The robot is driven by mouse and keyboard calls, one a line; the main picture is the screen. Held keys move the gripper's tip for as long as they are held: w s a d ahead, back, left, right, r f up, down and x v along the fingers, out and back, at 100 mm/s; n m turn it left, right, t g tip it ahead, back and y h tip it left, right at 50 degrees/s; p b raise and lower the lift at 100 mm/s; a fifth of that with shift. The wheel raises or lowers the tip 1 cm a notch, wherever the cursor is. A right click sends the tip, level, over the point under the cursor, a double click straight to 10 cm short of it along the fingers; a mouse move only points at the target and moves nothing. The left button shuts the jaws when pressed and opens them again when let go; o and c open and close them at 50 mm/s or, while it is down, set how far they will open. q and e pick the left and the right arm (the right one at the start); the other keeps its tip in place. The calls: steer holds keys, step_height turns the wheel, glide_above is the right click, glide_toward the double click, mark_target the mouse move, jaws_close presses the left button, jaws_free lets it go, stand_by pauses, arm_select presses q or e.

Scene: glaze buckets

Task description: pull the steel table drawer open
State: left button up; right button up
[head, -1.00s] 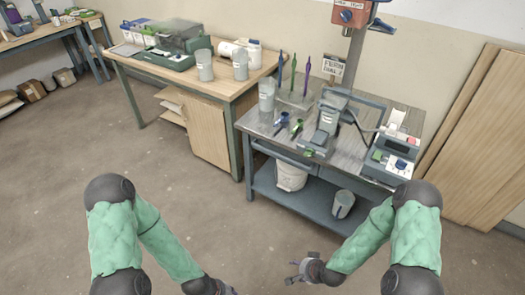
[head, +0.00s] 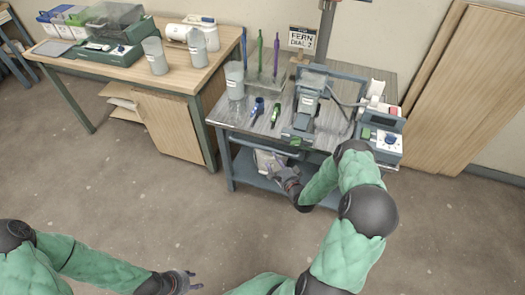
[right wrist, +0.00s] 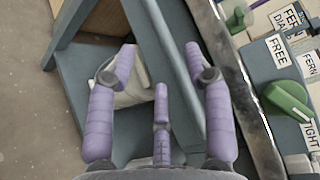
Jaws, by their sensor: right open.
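The steel table (head: 228,115) stands at the right of the head view, with a grey-blue drawer front (head: 262,141) under its top. My right gripper (head: 276,163) is in front of that front, a little below the table edge. In the right wrist view its purple fingers (right wrist: 160,85) are spread with nothing between them. The table's steel edge (right wrist: 238,90) runs close beside the right finger; I cannot tell whether the finger touches the drawer. My left gripper (head: 190,280) hangs low over the floor, away from the table; its finger opening is unclear.
On the steel table are a grey cup (head: 234,80), coloured tools in a stand, a grey device (head: 306,105) and a control box (head: 381,140). A white bucket (head: 265,158) is on the lower shelf, partly behind my gripper. Floor in front is clear.

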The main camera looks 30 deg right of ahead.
steer(key=w+f+b, duration=0.1)
steer(key=w+b, duration=0.1)
steer(key=w, duration=0.6)
steer(key=shift+d+b, duration=0.3)
steer(key=shift+f, duration=0.1)
jaws_close()
